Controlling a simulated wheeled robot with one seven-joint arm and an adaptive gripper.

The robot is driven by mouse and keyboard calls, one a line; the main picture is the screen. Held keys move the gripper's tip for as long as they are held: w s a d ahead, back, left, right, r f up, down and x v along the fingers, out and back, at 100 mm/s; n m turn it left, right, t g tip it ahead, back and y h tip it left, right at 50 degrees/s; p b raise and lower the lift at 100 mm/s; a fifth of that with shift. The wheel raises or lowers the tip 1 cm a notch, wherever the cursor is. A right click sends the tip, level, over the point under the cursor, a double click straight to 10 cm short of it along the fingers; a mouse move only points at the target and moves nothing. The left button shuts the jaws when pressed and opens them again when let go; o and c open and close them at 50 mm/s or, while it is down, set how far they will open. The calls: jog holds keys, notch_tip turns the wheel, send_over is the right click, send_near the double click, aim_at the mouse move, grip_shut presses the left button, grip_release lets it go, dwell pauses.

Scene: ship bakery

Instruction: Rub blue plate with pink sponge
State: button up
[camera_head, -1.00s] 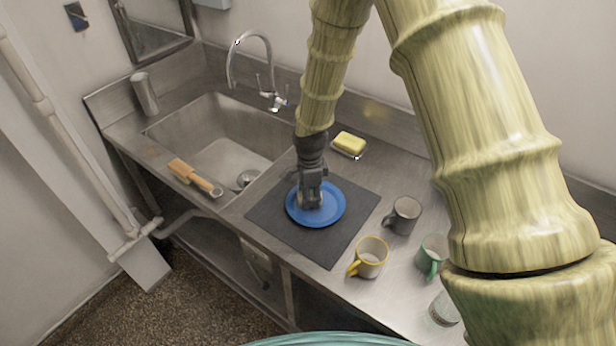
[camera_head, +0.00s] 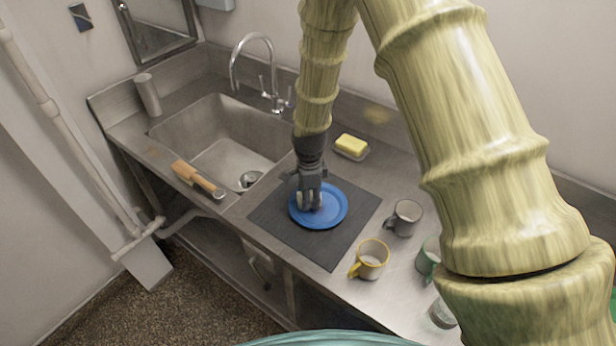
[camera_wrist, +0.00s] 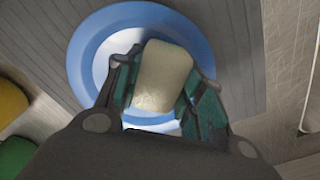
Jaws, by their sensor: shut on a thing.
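The blue plate (camera_head: 337,213) lies on a dark mat (camera_head: 285,235) on the steel counter, right of the sink. My gripper (camera_head: 311,203) points down over the plate, left of its middle. In the wrist view my gripper (camera_wrist: 162,85) is shut on a rounded block, the sponge (camera_wrist: 162,72), which looks cream there rather than clearly pink. The sponge is over the blue plate (camera_wrist: 85,62), hiding part of its middle. In the head view my fingers mostly hide the sponge. I cannot tell whether it touches the plate.
A yellow sponge (camera_head: 351,143) sits on a small dish behind the mat. A yellow-rimmed mug (camera_head: 370,260), a grey mug (camera_head: 404,218), a green mug (camera_head: 430,256) and a glass (camera_head: 443,313) stand to the right. A wooden-handled brush (camera_head: 194,176) lies by the sink (camera_head: 235,150).

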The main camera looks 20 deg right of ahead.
jog(key=r, duration=0.1)
jog(key=r+p, duration=0.1)
jog(key=d+r, duration=0.1)
jog(key=shift+s+d+r, duration=0.1)
jog(key=shift+s+r, duration=0.2)
jog(key=shift+s, duration=0.05)
jog(key=shift+w+r+p, duration=0.2)
jog(key=shift+r+p, duration=0.75)
jog(key=shift+r, duration=0.1)
jog(key=shift+r+p, duration=0.45)
jog(key=shift+r, duration=0.35)
jog(key=shift+s, duration=0.1)
